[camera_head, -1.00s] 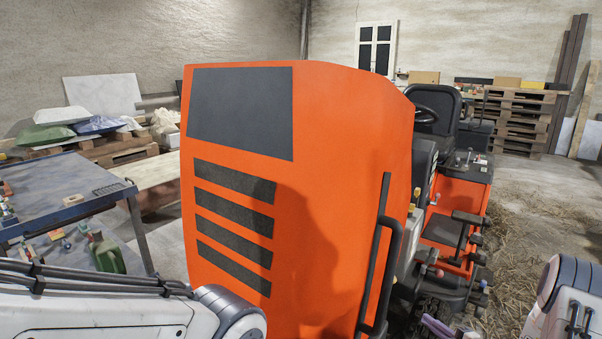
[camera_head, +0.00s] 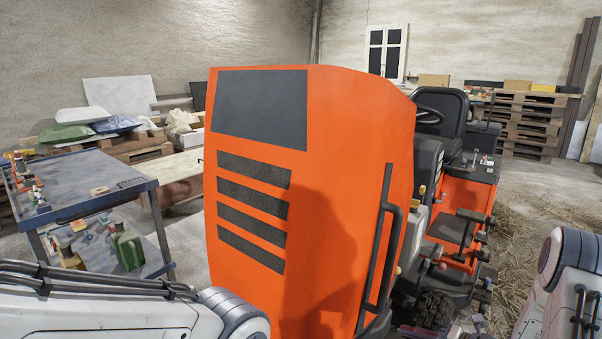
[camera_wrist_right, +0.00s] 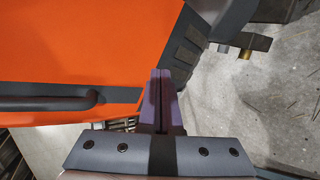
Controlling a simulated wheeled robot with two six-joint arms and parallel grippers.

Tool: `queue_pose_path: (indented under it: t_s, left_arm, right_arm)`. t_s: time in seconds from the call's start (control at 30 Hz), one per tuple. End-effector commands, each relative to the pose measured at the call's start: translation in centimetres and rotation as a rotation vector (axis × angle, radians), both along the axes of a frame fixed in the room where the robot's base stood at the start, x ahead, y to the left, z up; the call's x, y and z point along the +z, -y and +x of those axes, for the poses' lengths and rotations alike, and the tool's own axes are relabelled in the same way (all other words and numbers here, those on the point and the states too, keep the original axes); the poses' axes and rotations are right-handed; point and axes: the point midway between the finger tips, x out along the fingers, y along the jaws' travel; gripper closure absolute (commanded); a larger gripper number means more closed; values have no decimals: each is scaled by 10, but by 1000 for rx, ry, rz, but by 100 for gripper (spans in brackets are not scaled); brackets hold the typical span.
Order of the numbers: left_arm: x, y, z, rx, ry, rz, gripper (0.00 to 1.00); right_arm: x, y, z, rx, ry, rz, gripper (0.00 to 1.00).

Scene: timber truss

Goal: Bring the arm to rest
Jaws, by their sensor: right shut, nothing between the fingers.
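My right gripper (camera_wrist_right: 161,98) shows in the right wrist view as two purple fingers closed together with nothing between them. Its fingertips point toward the orange machine's lower edge and dark trim; I cannot tell whether they touch it. In the head view my right arm (camera_head: 567,285) is at the lower right edge. My left arm (camera_head: 130,305) crosses the lower left, and its gripper is out of the picture.
A large orange machine (camera_head: 345,150) with a black handle (camera_head: 390,240) fills the middle, close in front of me. A work table (camera_head: 85,185) with tools stands at left. Pallets (camera_head: 527,120) stand at the back right. Straw-strewn floor (camera_head: 520,210) is open at right.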

Motion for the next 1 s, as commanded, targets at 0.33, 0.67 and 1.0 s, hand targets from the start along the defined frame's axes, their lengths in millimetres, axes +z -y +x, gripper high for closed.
queue_pose_path:
  t_s: [0.33, 0.67, 1.0]
  left_arm:
    - [0, 0, 0, 0, 0, 0, 26]
    - [0, 0, 0, 0, 0, 0, 26]
    - [0, 0, 0, 0, 0, 0, 26]
  right_arm:
    - [33, -100, -99, 1050, 424, -697, 100]
    - [69, -89, -168, 2411, 1345, -1277, 100]
    - [113, -126, -178, -1831, -1251, 730, 100]
